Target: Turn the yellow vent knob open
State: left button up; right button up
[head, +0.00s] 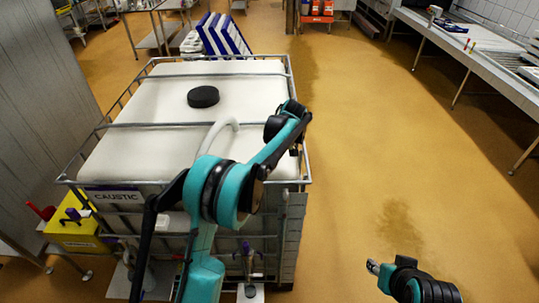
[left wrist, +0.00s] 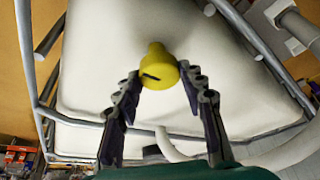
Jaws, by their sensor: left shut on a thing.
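The yellow vent knob (left wrist: 158,72) shows in the left wrist view, standing on a short yellow stem out of the white tank (left wrist: 105,75). A dark slanted mark is on its face. My left gripper (left wrist: 160,73) has a finger on each side of the knob and is shut on it. In the head view the knob and my left fingertips are hidden behind my left wrist. The caged white tank (head: 150,130) stands in the middle left there. My right gripper (head: 373,267) is at the lower right, over floor, apart from the tank; its finger opening is unclear.
A round black lid (head: 203,97) sits on the tank top and a white curved pipe (head: 222,126) rises beside my left arm. A metal cage (head: 290,75) surrounds the tank. A yellow box (head: 75,232) stands left. The floor (head: 400,150) to the right is open.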

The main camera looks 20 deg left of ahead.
pick_arm(q)
jog(key=o, duration=1.2)
jog(key=shift+c, duration=0.2)
jog(key=v, duration=1.2)
